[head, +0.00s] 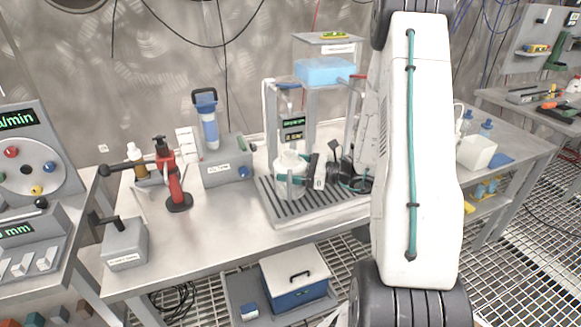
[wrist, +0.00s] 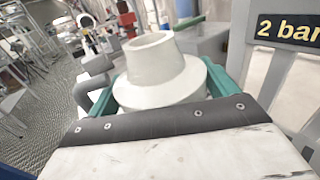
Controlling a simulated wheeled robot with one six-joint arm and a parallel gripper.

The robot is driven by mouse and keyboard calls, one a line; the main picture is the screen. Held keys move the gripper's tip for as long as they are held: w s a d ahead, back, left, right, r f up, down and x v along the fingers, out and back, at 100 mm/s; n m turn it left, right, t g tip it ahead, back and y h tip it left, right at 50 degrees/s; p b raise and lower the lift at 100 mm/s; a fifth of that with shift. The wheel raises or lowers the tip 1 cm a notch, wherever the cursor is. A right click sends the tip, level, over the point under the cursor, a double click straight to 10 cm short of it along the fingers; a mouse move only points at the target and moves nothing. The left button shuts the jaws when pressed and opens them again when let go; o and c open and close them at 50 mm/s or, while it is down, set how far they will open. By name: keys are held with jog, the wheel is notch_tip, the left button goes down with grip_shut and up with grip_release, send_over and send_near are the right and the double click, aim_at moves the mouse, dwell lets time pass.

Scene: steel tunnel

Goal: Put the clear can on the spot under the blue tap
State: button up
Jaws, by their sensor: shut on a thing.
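The clear can (head: 290,178) is a whitish, see-through vessel with a narrow neck. It is upright at the left part of the slatted drip tray (head: 318,213), below a small tap (head: 287,86) on the metal stand. I cannot tell whether its base touches the slats, and the spot under it is hidden. My gripper (head: 301,172) reaches in from the right and is shut on the can. In the wrist view the can's pale neck and shoulder (wrist: 155,70) show between the teal fingers (wrist: 160,95).
A blue water tank (head: 325,71) sits on the stand above. A blue filter (head: 208,122) on a grey box and a red hand tool (head: 173,180) stand to the left. A grey box (head: 124,244) stands at the table's front left. Bare tabletop lies left of the tray.

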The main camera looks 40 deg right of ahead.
jog(key=o, duration=0.9)
jog(key=shift+o, duration=0.2)
jog(key=v, duration=1.2)
jog(key=shift+r, duration=0.1)
